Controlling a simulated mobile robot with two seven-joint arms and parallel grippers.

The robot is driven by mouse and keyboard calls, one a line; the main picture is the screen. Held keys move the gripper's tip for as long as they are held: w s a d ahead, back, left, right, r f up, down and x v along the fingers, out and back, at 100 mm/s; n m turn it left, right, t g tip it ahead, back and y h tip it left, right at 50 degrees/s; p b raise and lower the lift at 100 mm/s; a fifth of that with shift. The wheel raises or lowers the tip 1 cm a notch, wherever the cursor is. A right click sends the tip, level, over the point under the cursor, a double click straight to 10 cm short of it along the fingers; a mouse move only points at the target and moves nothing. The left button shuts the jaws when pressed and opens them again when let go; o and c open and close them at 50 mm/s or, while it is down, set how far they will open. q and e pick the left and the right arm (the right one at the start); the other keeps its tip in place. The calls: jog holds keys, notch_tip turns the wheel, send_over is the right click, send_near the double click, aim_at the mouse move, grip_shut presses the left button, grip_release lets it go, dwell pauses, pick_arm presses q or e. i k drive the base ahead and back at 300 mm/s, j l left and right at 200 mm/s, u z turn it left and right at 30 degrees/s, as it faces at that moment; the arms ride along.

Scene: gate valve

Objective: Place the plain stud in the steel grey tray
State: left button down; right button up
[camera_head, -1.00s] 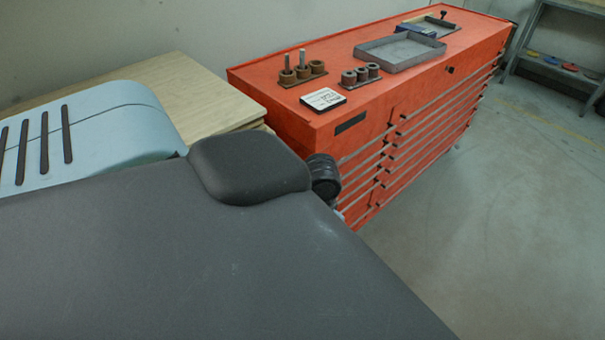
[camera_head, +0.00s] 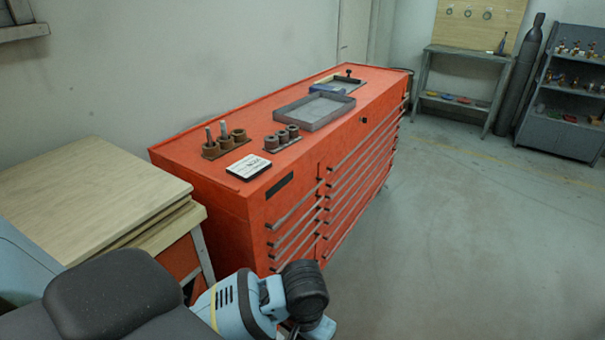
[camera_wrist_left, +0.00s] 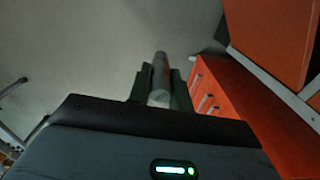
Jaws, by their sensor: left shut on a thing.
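My left gripper (camera_wrist_left: 160,85) is shut on a grey cylindrical stud (camera_wrist_left: 160,68) in the left wrist view. The stud points away from the wrist between the two dark fingers. Its surface looks smooth, but the picture is too dim to be sure. The steel grey tray (camera_head: 313,110) lies on top of the red tool cabinet in the head view and looks empty. The held stud and the left fingers do not show in the head view; only parts of my arm show at the bottom. My right gripper is not in view.
The red cabinet (camera_head: 215,190) carries a brown holder (camera_head: 226,146) with two upright studs, a row of grey rings (camera_head: 282,138), a white label card (camera_head: 248,166) and a farther blue-edged tray (camera_head: 338,84). A wooden table (camera_head: 85,200) stands left. The floor right is clear.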

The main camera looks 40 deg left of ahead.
aim_at(305, 118)
jog(key=i+u, duration=0.15)
jog(key=u, duration=1)
jog(key=i+l+u, duration=0.45)
jog(key=u, duration=0.25)
jog(key=i+l+u, duration=0.2)
jog(key=l, duration=0.2)
jog(key=i+l+u, duration=0.2)
jog(key=l, duration=0.2)
jog(key=i+l+u, duration=0.1)
jog(key=l, duration=0.4)
jog(key=i+l+u, duration=0.15)
jog(key=l, duration=0.35)
jog(key=l+u, duration=0.1)
jog(key=l, duration=0.4)
jog(key=i+l, duration=0.1)
jog(key=l, duration=0.45)
jog(key=i+l, duration=0.1)
jog(key=l, duration=0.4)
jog(key=i+l, duration=0.1)
jog(key=l, duration=0.45)
jog(key=i+l, duration=0.1)
jog(key=l, duration=0.4)
